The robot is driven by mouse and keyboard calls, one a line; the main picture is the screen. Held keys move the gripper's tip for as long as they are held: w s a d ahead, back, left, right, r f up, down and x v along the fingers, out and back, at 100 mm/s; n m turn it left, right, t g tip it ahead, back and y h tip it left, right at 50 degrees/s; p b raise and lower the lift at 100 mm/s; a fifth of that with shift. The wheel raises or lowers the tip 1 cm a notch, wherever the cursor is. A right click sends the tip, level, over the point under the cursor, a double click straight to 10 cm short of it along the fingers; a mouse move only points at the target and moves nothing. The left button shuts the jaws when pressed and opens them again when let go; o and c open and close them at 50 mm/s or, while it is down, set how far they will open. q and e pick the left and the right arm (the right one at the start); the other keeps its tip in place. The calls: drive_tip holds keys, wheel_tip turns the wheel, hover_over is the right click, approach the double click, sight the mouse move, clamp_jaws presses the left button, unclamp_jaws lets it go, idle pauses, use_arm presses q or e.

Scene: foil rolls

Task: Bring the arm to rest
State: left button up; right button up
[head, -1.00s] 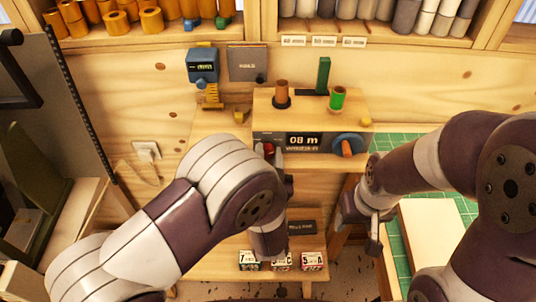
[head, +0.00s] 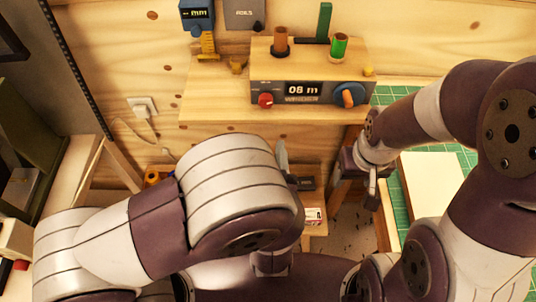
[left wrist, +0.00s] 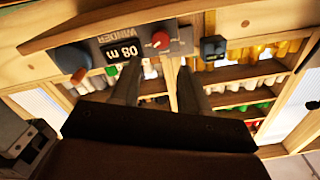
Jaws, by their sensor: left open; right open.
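My left gripper (head: 283,158) is below and in front of the winder (head: 310,66), clear of it, with mostly one finger showing past my arm. In the left wrist view its two fingers (left wrist: 158,82) are apart with nothing between them. The winder's display reads 08 m; its red knob (head: 265,100) is at the left and its blue dial (head: 348,95) with an orange handle at the right. A copper-coloured roll (head: 281,40) and a green roll (head: 339,47) stand on top. My right gripper (head: 371,188) hangs at the right, partly hidden; no held thing shows.
The winder stands on a wooden shelf (head: 215,108). A blue gauge marked mm (head: 197,15) hangs on the wall. A green cutting mat (head: 400,205) with a pale board (head: 432,190) lies at the right. A lower shelf is partly hidden behind my left arm.

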use_arm(q)
drive_tip(key=shift+s, duration=0.55)
drive_tip(key=w+a+f+n+g+h, duration=0.25)
drive_tip(key=w+a+f+g, duration=0.35)
drive_tip(key=g, duration=0.4)
drive_tip(key=s+a+r+n+g+y, duration=0.1)
drive_tip(key=s+a+g+y, duration=0.1)
drive_tip(key=s+a+g, duration=0.5)
drive_tip(key=s+a, duration=0.1)
drive_tip(key=a, duration=0.4)
drive_tip(key=shift+s+a+r, duration=0.15)
drive_tip(key=shift+s+a, duration=0.15)
drive_tip(key=shift+n, duration=0.25)
